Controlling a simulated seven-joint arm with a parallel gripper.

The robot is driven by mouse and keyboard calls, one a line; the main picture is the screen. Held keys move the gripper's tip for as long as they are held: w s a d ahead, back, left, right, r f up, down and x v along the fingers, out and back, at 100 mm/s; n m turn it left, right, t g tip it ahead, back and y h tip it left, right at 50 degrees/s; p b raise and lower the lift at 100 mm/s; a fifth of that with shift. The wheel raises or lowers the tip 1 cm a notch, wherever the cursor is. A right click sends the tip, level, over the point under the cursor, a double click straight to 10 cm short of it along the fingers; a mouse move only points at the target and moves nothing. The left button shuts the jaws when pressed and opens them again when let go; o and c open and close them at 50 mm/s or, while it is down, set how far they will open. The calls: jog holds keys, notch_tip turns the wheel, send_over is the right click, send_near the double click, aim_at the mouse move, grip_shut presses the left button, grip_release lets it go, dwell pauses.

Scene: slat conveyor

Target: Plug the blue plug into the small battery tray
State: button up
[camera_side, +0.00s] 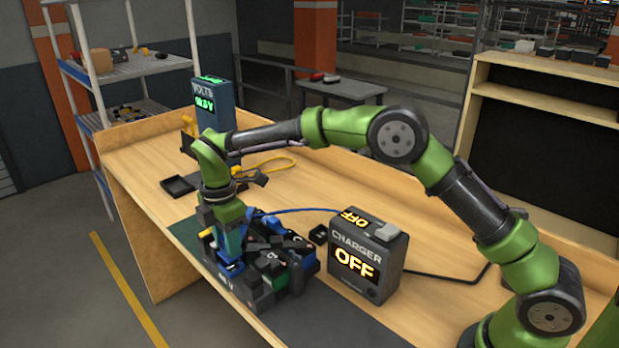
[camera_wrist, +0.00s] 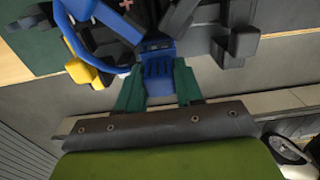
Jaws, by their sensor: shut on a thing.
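My gripper (camera_wrist: 158,90) is shut on the blue plug (camera_wrist: 158,70), with a dark green finger on each side of it. In the side view my gripper (camera_side: 230,250) is low over the near left side of a dark cluster of batteries and trays (camera_side: 285,275) marked with a V label. The blue plug also shows there (camera_side: 231,268), low at the cluster's near edge. In the wrist view the plug's far end meets blue and black parts (camera_wrist: 110,20). I cannot tell whether it is seated, or which part is the small battery tray.
The charger (camera_side: 366,258) reads OFF and stands right of the cluster. A blue cable (camera_side: 295,210) lies between them. A volt meter (camera_side: 213,103), a small black tray (camera_side: 178,186) and a yellow cable (camera_side: 268,163) are farther back. The bench's (camera_side: 140,170) back left is mostly clear.

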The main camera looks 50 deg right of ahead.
jog(key=shift+f, duration=1.05)
jog(key=o, duration=1.1)
notch_tip(320, 180, up, 17)
jog(key=shift+f, duration=0.1)
jog(key=s+d+m+t, duration=0.2)
jog(key=s+d+m, duration=0.3)
jog(key=s+m, duration=0.2)
jog(key=s+d+m+t+y, duration=0.1)
jog(key=s+d+m, duration=0.4)
jog(key=s, duration=0.6)
jog(key=s+d+m+t+y, duration=0.1)
jog(key=s+d+m+t, duration=0.3)
jog(key=s+m, duration=0.6)
jog(key=shift+d+f, duration=0.15)
jog(key=shift+d, duration=0.85)
